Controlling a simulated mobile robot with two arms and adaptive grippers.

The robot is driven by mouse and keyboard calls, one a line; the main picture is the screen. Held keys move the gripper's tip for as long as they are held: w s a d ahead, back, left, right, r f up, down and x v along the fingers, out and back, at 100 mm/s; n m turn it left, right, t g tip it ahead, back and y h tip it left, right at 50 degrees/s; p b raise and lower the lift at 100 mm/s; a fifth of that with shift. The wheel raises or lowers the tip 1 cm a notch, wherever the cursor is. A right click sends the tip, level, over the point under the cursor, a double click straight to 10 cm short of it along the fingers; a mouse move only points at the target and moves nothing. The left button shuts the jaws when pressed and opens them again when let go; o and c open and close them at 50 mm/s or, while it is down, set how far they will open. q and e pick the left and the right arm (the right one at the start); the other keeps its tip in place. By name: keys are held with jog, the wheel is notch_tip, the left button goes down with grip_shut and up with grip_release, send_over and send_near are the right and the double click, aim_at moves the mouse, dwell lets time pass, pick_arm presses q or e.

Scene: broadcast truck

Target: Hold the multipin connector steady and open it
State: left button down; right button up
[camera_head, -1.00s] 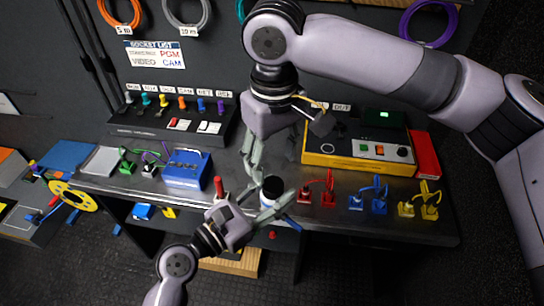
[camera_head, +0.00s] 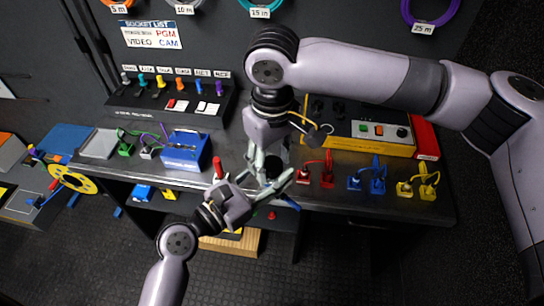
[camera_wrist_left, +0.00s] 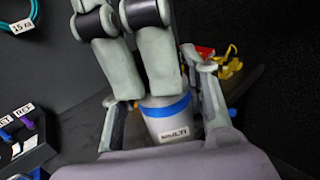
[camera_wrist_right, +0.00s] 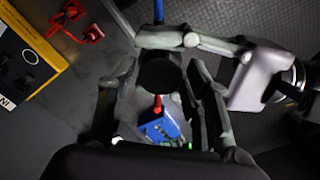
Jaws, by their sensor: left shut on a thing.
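The multipin connector is a grey-white cylinder with a blue band and a "MULTI" label, seen in the left wrist view (camera_wrist_left: 170,118). In the head view mostly its dark top (camera_head: 272,165) shows, among the fingers. My left gripper (camera_head: 272,186) is shut on the connector's body from the front; its fingers flank the body in the left wrist view (camera_wrist_left: 168,125). My right gripper (camera_head: 268,160) reaches down from above. In the right wrist view its fingers stand apart on either side of the round black top (camera_wrist_right: 160,75), with gaps visible. Contact there cannot be seen.
A blue box (camera_head: 185,150) stands left on the bench. Red (camera_head: 317,170), blue (camera_head: 368,178) and yellow (camera_head: 418,183) connectors sit to the right. A yellow-edged control panel (camera_head: 360,142) lies behind them. A wooden crate (camera_head: 232,242) is below the bench.

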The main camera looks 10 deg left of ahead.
jog(key=c, duration=0.9)
jog(key=o, duration=1.3)
jog(key=shift+c, duration=0.2)
notch_tip(320, 180, up, 8)
jog(key=shift+f, duration=0.1)
jog(key=shift+c, duration=0.2)
jog(key=shift+f, duration=3.9)
jog(key=shift+c, duration=0.4)
